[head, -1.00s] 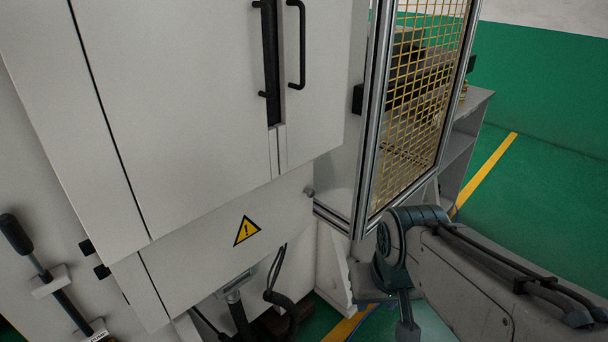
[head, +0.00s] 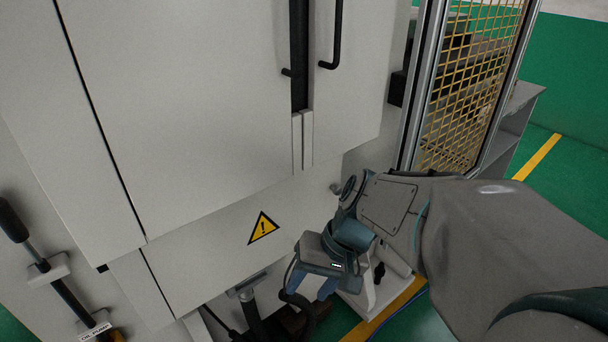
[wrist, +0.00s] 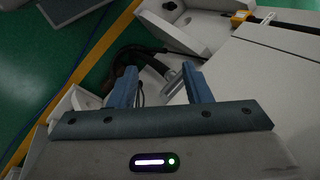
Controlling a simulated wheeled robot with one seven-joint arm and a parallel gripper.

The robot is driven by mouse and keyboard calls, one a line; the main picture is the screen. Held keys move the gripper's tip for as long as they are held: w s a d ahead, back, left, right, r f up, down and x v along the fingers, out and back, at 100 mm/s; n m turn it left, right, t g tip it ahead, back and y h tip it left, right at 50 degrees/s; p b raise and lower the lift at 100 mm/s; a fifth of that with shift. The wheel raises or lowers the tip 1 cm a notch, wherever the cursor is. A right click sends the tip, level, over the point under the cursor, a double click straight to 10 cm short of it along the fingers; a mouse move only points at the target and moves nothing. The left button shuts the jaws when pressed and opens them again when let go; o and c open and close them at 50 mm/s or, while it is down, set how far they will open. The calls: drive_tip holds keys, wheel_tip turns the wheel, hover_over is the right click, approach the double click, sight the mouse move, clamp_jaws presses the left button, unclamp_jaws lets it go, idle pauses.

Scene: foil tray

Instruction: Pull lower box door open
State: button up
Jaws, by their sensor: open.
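The lower box of the pale grey machine has a flat front panel (head: 215,258) with a yellow warning triangle (head: 263,228) on it. It looks closed. A grey metal fitting (head: 247,288) with a dark tube sits at its lower edge. My gripper (head: 308,288) is in front of the panel's lower right part, pointing down, open and empty. In the wrist view its two blue fingers (wrist: 159,75) are spread apart. A silver bar (wrist: 172,84) and a black hose (wrist: 128,72) show beyond and between them. I cannot tell whether anything touches.
Large upper doors with black handles (head: 334,38) stand above the lower box. A yellow mesh guard (head: 480,75) in a metal frame is at the right. A black lever (head: 42,262) is at lower left. Green floor with a yellow line (head: 538,157) is open at the right.

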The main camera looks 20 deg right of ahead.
drive_tip(key=w+d+f+m+t+y+b, duration=0.1)
drive_tip(key=w+f+m+t+y+b, duration=0.1)
drive_tip(key=w+f+m+y+b, duration=0.15)
drive_tip(key=m+t+h+b, duration=0.2)
drive_tip(key=m+t+b, duration=0.4)
drive_tip(key=t, duration=0.8)
approach(339, 192)
drive_tip(key=shift+m, duration=0.65)
drive_tip(key=p+x, duration=0.2)
drive_tip(key=x, duration=0.6)
drive_tip(key=shift+w, duration=0.15)
clamp_jaws()
